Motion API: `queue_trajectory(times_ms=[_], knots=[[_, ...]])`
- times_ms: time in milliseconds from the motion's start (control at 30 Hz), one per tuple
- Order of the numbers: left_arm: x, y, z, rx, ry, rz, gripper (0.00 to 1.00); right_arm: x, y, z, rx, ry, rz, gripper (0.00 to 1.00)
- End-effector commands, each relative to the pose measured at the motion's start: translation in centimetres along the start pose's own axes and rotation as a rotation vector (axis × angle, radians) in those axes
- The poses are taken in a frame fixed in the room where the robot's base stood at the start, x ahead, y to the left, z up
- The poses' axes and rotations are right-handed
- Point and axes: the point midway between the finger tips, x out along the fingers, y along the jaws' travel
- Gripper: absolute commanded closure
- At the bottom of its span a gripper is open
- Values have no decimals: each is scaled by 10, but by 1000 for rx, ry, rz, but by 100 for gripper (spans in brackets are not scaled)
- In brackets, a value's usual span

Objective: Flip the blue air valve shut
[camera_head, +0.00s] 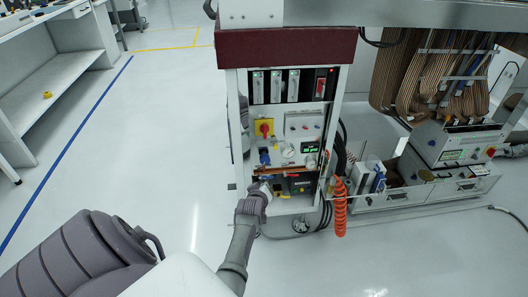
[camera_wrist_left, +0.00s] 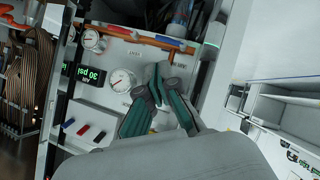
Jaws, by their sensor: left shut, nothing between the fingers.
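The copper-orange pipe (camera_head: 288,171) runs across the lower front of the cabinet. In the left wrist view the pipe (camera_wrist_left: 130,33) shows a short blue piece (camera_wrist_left: 168,40) lying along it, which looks like the air valve's handle. The blue piece cannot be made out clearly in the head view. My left gripper (camera_head: 265,183) is at the cabinet front, just below the pipe's left part. In the left wrist view my left gripper (camera_wrist_left: 161,76) is shut and empty, its tips near the blue piece with a gap visible in the picture.
Dial gauges (camera_wrist_left: 123,80) and a green pressure display (camera_wrist_left: 90,75) sit on the panel near the pipe. A yellow-and-red switch (camera_head: 264,128) and a blue knob (camera_head: 264,157) are above the pipe. An orange coiled hose (camera_head: 340,208) hangs right. The floor at left is clear.

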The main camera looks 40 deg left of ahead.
Motion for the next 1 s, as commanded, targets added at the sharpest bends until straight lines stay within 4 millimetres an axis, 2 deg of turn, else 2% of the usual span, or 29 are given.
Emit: queue_trajectory(times_ms=[100, 233, 867, 933, 1000], knots=[[-14, 2, 0, 0, -2, -1, 100, 7, -1, 13, -2, -11, -1, 60], [-21, 3, 0, 1, 0, 0, 100, 12, -1, 20, -3, -13, -2, 60], [-22, 3, 1, 2, -1, -1, 100, 14, -1, 23, -3, -15, -2, 60], [-23, 1, 7, 20, -14, -2, 100, 14, -1, 22, -2, -14, -2, 60], [-25, -3, 25, 74, -53, -2, 100, 14, -1, 22, -2, -14, -2, 60]])
